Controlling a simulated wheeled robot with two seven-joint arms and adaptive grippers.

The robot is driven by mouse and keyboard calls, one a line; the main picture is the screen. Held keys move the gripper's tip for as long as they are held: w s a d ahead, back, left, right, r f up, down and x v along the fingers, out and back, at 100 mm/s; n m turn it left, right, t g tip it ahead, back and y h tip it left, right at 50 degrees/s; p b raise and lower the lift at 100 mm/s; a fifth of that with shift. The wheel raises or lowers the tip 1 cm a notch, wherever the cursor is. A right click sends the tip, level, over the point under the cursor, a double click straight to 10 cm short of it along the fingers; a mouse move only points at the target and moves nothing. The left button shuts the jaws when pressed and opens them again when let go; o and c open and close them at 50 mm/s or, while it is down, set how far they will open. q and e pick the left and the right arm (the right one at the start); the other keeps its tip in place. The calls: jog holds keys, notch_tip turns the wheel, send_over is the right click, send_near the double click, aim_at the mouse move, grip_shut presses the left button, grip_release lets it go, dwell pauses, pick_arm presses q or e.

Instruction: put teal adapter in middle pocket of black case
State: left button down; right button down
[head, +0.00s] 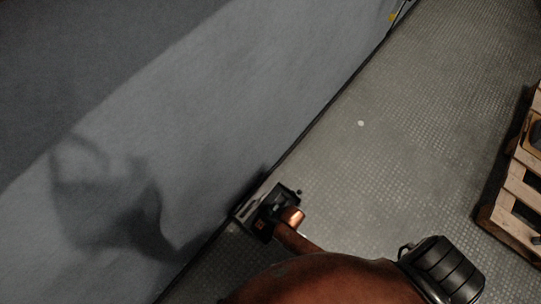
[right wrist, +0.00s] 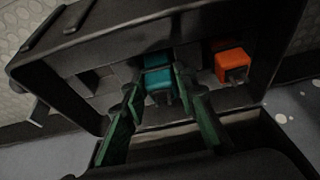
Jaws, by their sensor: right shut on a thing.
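The black case (right wrist: 190,28) stands open and fills much of the right wrist view. It also shows small beside the wall in the head view (head: 287,189). My right gripper (right wrist: 158,92) reaches into the case with its green-padded fingers shut on the teal adapter (right wrist: 158,80). The adapter is at the middle of the row of pockets, between an empty-looking dark pocket on the left and an orange adapter (right wrist: 233,63) on the right. I cannot tell whether the teal adapter touches the pocket floor. In the head view my arm partly covers the case. My left gripper is not in view.
A blue-grey wall (head: 230,110) runs diagonally close behind the case. A wooden pallet (head: 517,190) stands at the right edge. The textured floor (head: 400,130) between them is mostly clear, with a small white spot on it.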

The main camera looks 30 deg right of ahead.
jog(key=shift+f, duration=0.1)
jog(key=c, duration=1.5)
grip_release()
jog(key=shift+c, duration=0.2)
